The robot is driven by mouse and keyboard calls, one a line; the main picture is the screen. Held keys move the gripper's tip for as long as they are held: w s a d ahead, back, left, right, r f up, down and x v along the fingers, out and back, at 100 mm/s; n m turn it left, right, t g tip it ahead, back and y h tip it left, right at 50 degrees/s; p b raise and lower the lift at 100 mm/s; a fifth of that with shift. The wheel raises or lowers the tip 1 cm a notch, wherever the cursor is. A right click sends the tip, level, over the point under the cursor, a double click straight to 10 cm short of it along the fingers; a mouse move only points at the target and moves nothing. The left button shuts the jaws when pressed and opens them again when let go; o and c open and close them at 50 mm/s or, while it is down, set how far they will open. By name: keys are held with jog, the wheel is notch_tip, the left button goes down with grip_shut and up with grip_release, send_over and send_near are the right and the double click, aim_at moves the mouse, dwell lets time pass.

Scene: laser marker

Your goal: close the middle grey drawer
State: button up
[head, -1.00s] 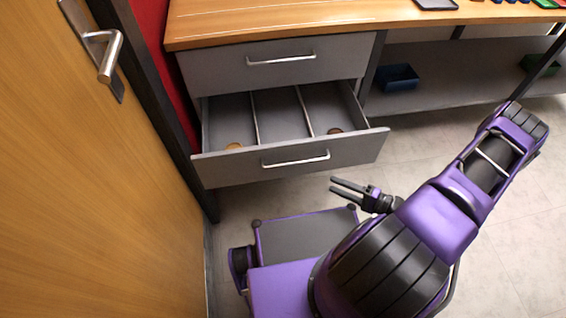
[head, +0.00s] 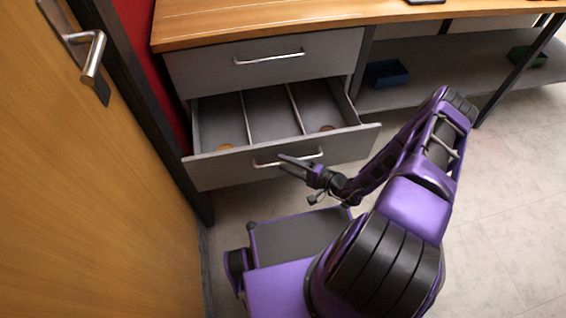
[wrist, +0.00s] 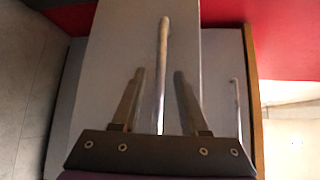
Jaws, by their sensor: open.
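The grey drawer (head: 222,171) stands pulled out below a shut grey drawer (head: 220,70). Its inside has dividers, with a small round brown item in each outer compartment. A silver bar handle (head: 265,163) runs across its front. My gripper (head: 287,165) is open and empty in front of this handle, overlapping its middle in the head view. In the wrist view the handle (wrist: 162,75) runs lengthwise between my two open fingers (wrist: 157,80). I cannot tell whether the fingers touch the drawer front.
A wooden worktop (head: 240,22) covers the drawers. A wooden door (head: 75,190) with a metal handle stands close on the left. A shelf at the right holds a blue bin (head: 387,73) and a green bin (head: 527,56). The tiled floor at the right is clear.

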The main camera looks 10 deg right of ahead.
jog(key=shift+w+a+f, duration=0.1)
jog(key=shift+w+a, duration=0.4)
jog(key=shift+a, duration=0.05)
grip_shut()
dwell(1.1)
